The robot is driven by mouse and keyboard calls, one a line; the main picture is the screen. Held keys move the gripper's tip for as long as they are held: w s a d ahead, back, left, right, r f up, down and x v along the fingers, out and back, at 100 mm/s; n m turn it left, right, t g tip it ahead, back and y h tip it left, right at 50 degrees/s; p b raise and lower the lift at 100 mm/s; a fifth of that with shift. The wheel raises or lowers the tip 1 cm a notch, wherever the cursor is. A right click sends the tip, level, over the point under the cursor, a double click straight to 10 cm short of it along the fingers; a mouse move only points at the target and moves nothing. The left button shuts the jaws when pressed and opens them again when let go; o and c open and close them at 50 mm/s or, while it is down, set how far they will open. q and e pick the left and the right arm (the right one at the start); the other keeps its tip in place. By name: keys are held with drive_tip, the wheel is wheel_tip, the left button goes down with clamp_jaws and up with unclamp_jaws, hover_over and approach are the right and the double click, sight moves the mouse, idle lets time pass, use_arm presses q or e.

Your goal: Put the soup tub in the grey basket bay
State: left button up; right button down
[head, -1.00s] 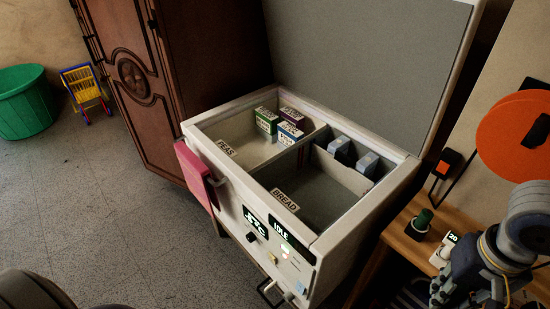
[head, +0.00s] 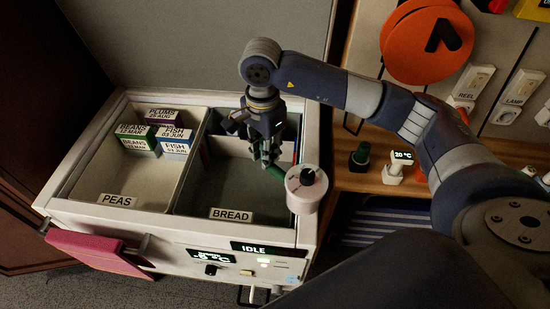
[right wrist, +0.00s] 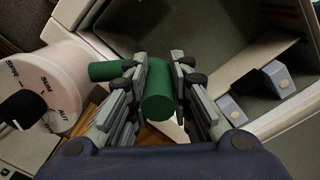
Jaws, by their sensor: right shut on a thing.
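A white round tub (head: 306,196) with a dark knob and printed lettering on top has a green bar handle (head: 275,171). I take it for the soup tub. My right gripper (head: 264,158) is shut on the handle; the right wrist view shows its fingers (right wrist: 160,82) on both sides of the green bar. The tub hangs off to the side, overlapping the chest's front right rim in the head view. The grey bay (head: 215,192), marked BREAD, is the right half of the open chest. My arm hides part of it. My left gripper is out of view.
The pale left bay (head: 121,183), marked PEAS, holds several labelled boxes (head: 172,145). The raised lid (head: 180,45) stands behind. A wooden shelf (head: 432,168) at right bears a green-topped item (head: 360,155).

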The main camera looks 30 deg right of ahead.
use_arm(q)
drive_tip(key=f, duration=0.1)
drive_tip(key=b, duration=0.1)
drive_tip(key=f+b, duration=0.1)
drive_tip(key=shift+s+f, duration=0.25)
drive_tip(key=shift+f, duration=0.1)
use_arm(e)
drive_tip(key=w+d+f+m, duration=0.3)
drive_tip(key=f+m, duration=0.3)
drive_tip(key=m, duration=0.4)
drive_tip(key=w+d+f+m, duration=0.3)
drive_tip(key=f+m, duration=0.4)
drive_tip(key=m, duration=0.4)
drive_tip(key=shift+w+d+f, duration=0.2)
drive_tip(key=shift+w+d, duration=0.1)
drive_tip(key=shift+d, duration=0.05)
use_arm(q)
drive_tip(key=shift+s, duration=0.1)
